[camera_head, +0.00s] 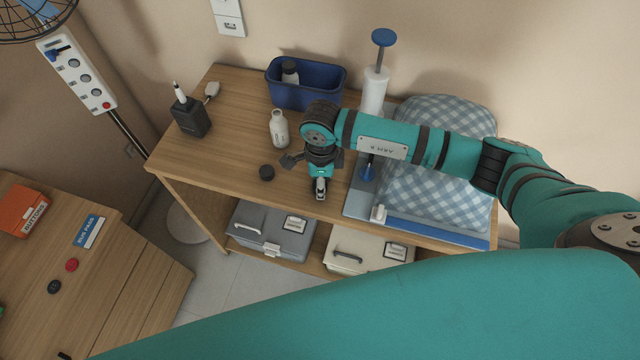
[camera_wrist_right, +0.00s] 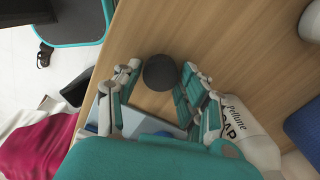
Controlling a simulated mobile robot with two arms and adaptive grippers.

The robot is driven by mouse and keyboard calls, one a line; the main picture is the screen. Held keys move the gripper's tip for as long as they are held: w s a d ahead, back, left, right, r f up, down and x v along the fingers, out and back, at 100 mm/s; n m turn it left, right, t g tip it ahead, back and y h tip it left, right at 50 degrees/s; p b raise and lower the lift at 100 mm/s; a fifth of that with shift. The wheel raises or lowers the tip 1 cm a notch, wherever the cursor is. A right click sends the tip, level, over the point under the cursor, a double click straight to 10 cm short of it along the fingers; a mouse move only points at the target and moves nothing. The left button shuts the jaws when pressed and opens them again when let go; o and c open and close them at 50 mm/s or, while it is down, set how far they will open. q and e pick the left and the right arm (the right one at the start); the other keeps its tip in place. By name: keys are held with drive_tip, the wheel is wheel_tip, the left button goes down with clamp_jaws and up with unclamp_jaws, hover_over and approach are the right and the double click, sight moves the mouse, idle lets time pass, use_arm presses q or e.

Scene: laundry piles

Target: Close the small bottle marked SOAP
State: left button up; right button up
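A small white bottle (camera_head: 279,130) stands on the wooden shelf unit's top; its mark is not legible. My right gripper (camera_head: 304,174) is low over the top, just right of the cap. In the right wrist view its fingers are spread and the cap (camera_wrist_right: 160,72) appears between and beyond the fingertips, not clearly touched. My left gripper is not in view.
A blue bin (camera_head: 300,95) holding a dark-capped bottle stands behind the small bottle. A tall white pump bottle (camera_head: 375,92) stands right of it; SOAP lettering shows on a white bottle (camera_wrist_right: 243,122) in the wrist view. A black container (camera_head: 190,118) stands left. Checked cushion at right.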

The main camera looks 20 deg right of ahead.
drive_tip(key=shift+c, duration=1.4)
drive_tip(key=shift+r, duration=0.2)
drive_tip(key=shift+r, duration=0.25)
drive_tip(key=shift+s+a+r+b, duration=0.15)
drive_tip(key=shift+a+r+b, duration=0.05)
drive_tip(key=shift+r+b, duration=0.4)
drive_tip(key=shift+s+a+r+b, duration=0.1)
drive_tip(key=shift+a+r+b, duration=0.2)
drive_tip(key=shift+r, duration=0.35)
drive_tip(key=s+a+r+b, duration=0.1)
drive_tip(key=s+a+b, duration=0.3)
drive_tip(key=s+a, duration=0.5)
drive_tip(key=a, duration=0.3)
drive_tip(key=shift+r, duration=0.35)
drive_tip(key=shift+w+d, duration=0.1)
drive_tip(key=shift+d, duration=0.05)
